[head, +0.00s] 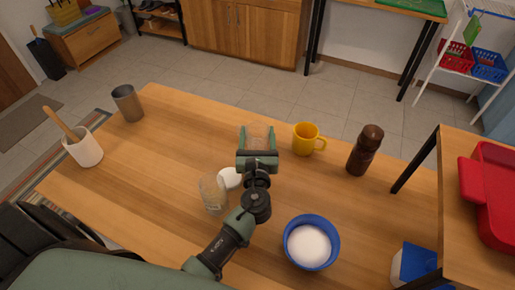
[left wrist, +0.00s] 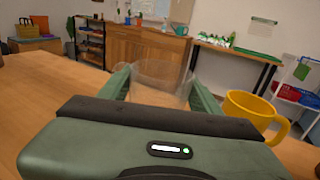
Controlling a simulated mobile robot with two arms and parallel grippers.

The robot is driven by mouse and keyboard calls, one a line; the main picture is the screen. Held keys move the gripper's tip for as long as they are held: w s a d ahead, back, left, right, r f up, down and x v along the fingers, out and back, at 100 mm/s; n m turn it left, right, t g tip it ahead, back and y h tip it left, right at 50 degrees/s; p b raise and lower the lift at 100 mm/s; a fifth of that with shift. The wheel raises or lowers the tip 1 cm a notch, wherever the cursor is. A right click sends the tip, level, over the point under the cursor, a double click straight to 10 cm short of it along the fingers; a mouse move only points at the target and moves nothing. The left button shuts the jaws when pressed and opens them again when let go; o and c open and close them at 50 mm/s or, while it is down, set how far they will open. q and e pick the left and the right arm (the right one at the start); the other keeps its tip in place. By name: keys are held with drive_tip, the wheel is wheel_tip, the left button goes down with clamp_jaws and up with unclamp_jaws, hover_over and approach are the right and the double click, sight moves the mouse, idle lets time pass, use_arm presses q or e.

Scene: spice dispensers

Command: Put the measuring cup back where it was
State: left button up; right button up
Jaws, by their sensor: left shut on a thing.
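My left gripper (head: 257,145) is above the middle of the wooden table, reaching toward the far edge. It is shut on a clear cup, which I take to be the measuring cup (head: 257,133). In the left wrist view the see-through cup (left wrist: 158,82) sits between the two green fingers (left wrist: 160,90) and looks upright. Its lower part is hidden by the gripper body. Whether its base touches the table cannot be told. My right gripper is not in view.
Near my left arm stand a clear glass (head: 213,195) and a white round object (head: 230,178). A yellow mug (head: 305,139), a brown mill (head: 364,150) and a blue bowl of white powder (head: 326,226) are to the right. A grey cup (head: 127,103) and white crock (head: 85,150) are left.

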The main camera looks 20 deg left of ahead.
use_arm(q)
drive_tip(key=shift+f+b, duration=0.65)
drive_tip(key=shift+f, duration=1.7)
drive_tip(key=shift+f, duration=0.1)
drive_tip(key=o, duration=1.6)
drive_tip(key=shift+f, duration=0.1)
drive_tip(key=shift+c, duration=0.2)
drive_tip(key=shift+s+d, duration=0.1)
drive_tip(key=shift+s, duration=0.1)
drive_tip(key=b+v, duration=0.1)
drive_tip(key=v, duration=1)
drive_tip(key=shift+s, duration=0.35)
